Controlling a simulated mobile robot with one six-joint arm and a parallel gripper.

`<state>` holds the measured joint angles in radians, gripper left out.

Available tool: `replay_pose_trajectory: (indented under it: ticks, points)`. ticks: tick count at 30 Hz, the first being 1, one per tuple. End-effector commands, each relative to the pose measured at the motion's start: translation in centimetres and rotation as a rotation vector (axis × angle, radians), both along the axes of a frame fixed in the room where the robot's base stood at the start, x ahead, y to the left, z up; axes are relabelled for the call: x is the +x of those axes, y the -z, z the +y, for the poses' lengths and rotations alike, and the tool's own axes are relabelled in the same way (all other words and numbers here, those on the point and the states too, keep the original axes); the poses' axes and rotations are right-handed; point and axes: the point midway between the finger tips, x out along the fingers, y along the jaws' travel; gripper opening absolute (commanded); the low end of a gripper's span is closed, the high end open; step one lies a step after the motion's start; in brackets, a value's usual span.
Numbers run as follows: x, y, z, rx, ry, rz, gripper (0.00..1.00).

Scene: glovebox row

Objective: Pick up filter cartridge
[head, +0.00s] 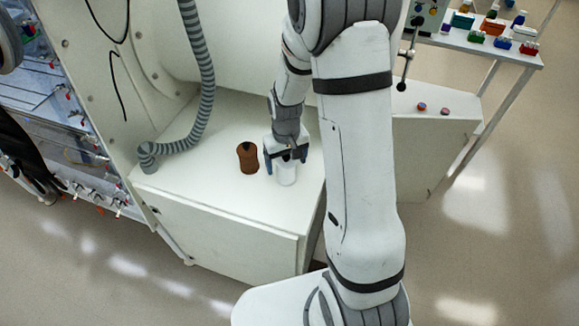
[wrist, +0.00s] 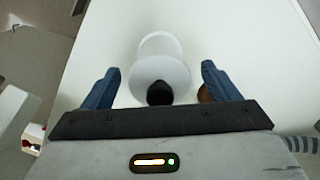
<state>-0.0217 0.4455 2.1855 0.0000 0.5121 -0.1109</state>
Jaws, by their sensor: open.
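A white cylinder (head: 287,175), which looks like the filter cartridge, stands upright on the white cabinet top. In the wrist view the white cylinder (wrist: 160,45) shows a wide round disc and a dark knob, in line with the gap between my fingers. My gripper (head: 285,160) is open just above and around its upper part in the head view. The gripper's two blue fingers (wrist: 160,70) are apart, one to each side of it. I cannot tell whether either finger touches it. The gripper hides its top in the head view.
A grey ribbed hose (head: 200,85) rises at the left. Two small round objects (head: 422,106) lie on the right cabinet.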

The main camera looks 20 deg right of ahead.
Motion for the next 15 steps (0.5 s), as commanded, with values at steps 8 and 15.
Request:
replay_pose_trajectory:
  ticks: [8, 15]
  points:
    - [0.03, 0.13, 0.02, 0.0, 0.0, -0.002, 0.79]
    - [0.04, 0.11, 0.04, 0.0, -0.001, -0.002, 0.6]
